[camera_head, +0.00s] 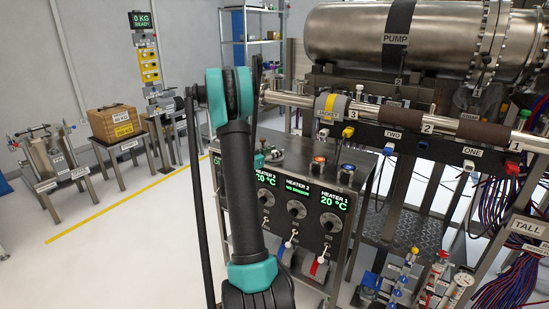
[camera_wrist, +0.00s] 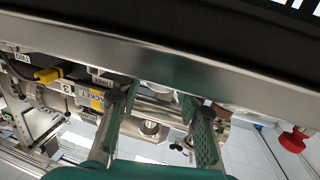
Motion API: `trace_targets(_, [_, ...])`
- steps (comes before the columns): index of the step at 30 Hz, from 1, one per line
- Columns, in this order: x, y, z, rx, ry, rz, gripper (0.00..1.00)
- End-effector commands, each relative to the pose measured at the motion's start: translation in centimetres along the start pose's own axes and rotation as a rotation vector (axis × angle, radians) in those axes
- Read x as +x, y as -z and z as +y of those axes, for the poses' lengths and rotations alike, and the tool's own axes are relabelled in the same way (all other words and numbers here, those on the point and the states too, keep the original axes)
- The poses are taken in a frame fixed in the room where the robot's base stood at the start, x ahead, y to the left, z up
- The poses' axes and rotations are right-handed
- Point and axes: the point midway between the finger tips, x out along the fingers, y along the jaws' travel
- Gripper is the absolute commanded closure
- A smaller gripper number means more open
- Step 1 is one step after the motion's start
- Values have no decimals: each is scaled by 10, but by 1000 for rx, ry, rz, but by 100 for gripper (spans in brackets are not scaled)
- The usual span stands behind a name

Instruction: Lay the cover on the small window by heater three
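The heater-three jacket (camera_head: 332,108) is a grey sleeve with a yellow strap on the horizontal pipe, left of label 3. It also shows in the wrist view (camera_wrist: 88,98), tilted, with a 3 label. My gripper (camera_wrist: 158,94) has its two green fingers apart, with the pipe seen between and beyond them and nothing clearly held. A short round metal fitting (camera_wrist: 151,128) shows between the fingers; I cannot tell whether it is the small window. I cannot make out the cover in either view. In the head view my own arm hides the gripper.
A heater cart (camera_head: 300,205) stands below the pipe, with small round orange-and-blue-topped items (camera_head: 346,170) on top. The large pump cylinder (camera_head: 440,40) is above. A wooden crate (camera_head: 117,122) sits on a stand at left. Red and blue cables hang at right. Floor at left is clear.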

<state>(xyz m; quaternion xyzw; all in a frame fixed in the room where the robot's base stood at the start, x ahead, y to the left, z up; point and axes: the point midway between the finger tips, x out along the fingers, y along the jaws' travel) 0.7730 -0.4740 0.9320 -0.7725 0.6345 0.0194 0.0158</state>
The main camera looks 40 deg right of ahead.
Motion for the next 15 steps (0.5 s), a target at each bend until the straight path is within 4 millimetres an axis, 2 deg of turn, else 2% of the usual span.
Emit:
trace_targets(4, [0, 0, 0, 0, 1, 0, 66])
trace_targets(12, [-1, 0, 0, 0, 1, 0, 99])
trace_targets(15, [-1, 0, 0, 0, 1, 0, 100])
